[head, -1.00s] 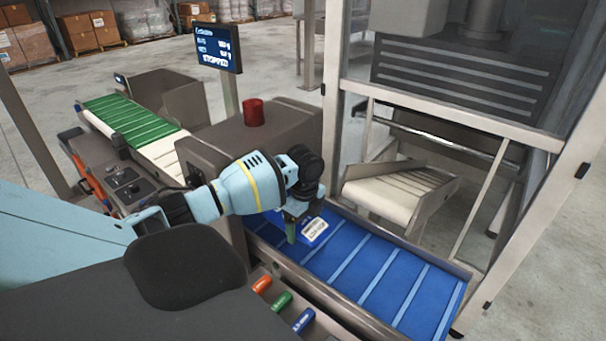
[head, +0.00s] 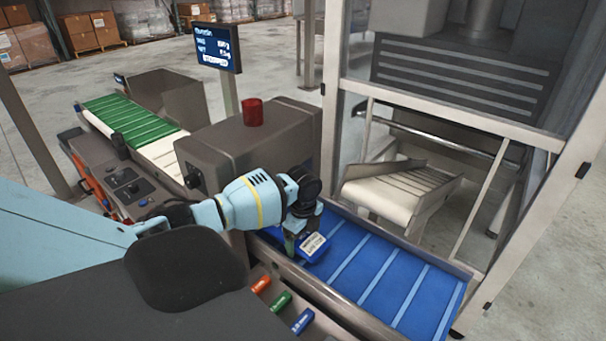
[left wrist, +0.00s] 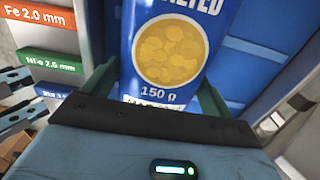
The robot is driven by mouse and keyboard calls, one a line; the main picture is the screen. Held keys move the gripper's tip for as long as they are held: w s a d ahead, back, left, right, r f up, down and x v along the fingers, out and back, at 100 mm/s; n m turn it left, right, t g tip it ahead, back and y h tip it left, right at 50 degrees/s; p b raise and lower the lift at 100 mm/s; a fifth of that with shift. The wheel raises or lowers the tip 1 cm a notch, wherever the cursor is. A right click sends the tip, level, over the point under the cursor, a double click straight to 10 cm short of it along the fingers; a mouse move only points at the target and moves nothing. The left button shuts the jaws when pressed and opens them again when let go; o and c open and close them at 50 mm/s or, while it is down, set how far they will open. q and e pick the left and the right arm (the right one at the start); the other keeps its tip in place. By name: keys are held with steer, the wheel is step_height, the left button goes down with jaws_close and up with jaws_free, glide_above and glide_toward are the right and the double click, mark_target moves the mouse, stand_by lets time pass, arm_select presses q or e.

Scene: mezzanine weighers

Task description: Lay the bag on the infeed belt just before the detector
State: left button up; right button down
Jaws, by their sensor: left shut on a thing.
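The blue snack bag (head: 312,246) with a white label hangs in my left gripper (head: 292,243), above or touching the end of the blue infeed belt (head: 376,277) near the grey detector housing (head: 250,140). I cannot tell whether it touches the belt. In the left wrist view the bag (left wrist: 168,50) shows a chip picture and "150 g". The fingers of the left gripper (left wrist: 155,92) flank the bag's sides and are shut on it. The bag's lower end is hidden by the gripper body.
Orange, green and blue test pieces (head: 282,300) lie along the belt's near side. A red beacon (head: 253,112) stands on the detector, with a screen (head: 218,48) behind. A green outfeed belt (head: 125,116) lies left. A framed guard (head: 450,125) stands beyond. The infeed belt's right part is clear.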

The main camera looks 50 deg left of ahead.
arm_select(q)
steer(key=shift+f, duration=0.15)
steer(key=o, duration=0.9)
steer(key=shift+r, duration=0.5)
step_height(320, 180, up, 10)
steer(key=shift+r+p, duration=0.1)
steer(key=shift+p, duration=0.45)
steer(key=shift+r, duration=0.55)
